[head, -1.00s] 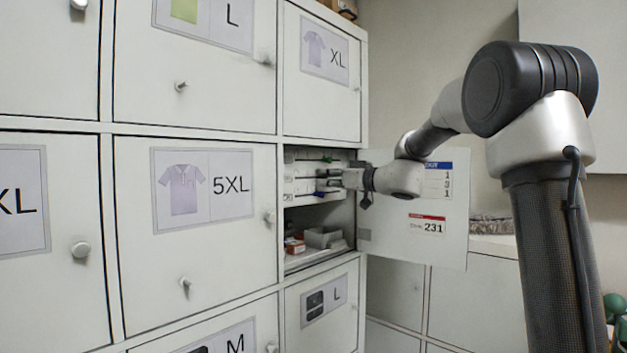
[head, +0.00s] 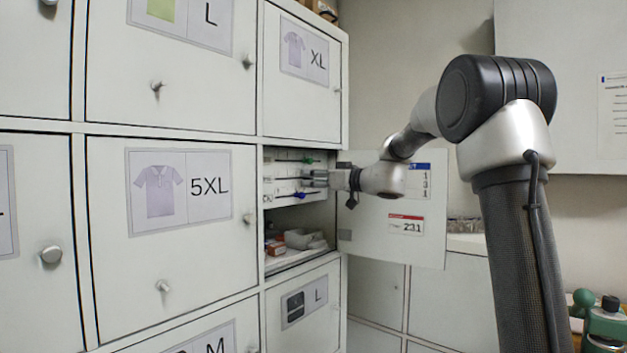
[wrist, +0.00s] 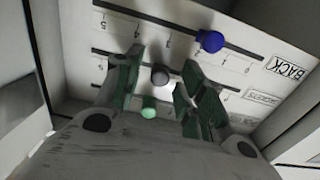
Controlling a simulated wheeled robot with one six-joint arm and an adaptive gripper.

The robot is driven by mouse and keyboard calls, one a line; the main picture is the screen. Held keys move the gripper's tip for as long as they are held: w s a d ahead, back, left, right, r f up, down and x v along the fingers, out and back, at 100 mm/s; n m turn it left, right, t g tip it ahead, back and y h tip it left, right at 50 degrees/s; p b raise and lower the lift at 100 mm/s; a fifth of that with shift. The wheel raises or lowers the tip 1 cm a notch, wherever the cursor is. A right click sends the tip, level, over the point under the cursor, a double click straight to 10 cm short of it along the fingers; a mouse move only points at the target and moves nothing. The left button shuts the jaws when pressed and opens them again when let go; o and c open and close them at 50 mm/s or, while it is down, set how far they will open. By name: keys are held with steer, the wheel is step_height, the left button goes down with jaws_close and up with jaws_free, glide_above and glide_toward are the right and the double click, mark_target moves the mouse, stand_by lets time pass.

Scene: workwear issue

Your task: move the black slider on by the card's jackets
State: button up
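A white slider panel (wrist: 110,45) stands inside the open compartment and also shows in the head view (head: 282,170). In the wrist view its dark grey-black slider knob (wrist: 160,75) sits in the middle slot, between a blue knob (wrist: 210,41) and a green knob (wrist: 148,108). My gripper (wrist: 162,62) is open, with one finger on each side of the dark knob and gaps showing on both sides. In the head view my gripper (head: 308,178) reaches to the panel and hides the dark knob. A card with a blue header (head: 419,180) hangs on the open door; its words are too small to read.
The open door (head: 385,240) stands to the right of the compartment, close by my wrist. A red box (head: 275,248) and grey items lie on the compartment floor. A second card with a red header, showing 231 (head: 405,225), is lower on the door. Closed lockers surround the opening.

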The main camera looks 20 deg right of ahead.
steer(key=v, duration=1.1)
steer(key=shift+s+d, duration=0.15)
steer(key=shift+s, duration=0.2)
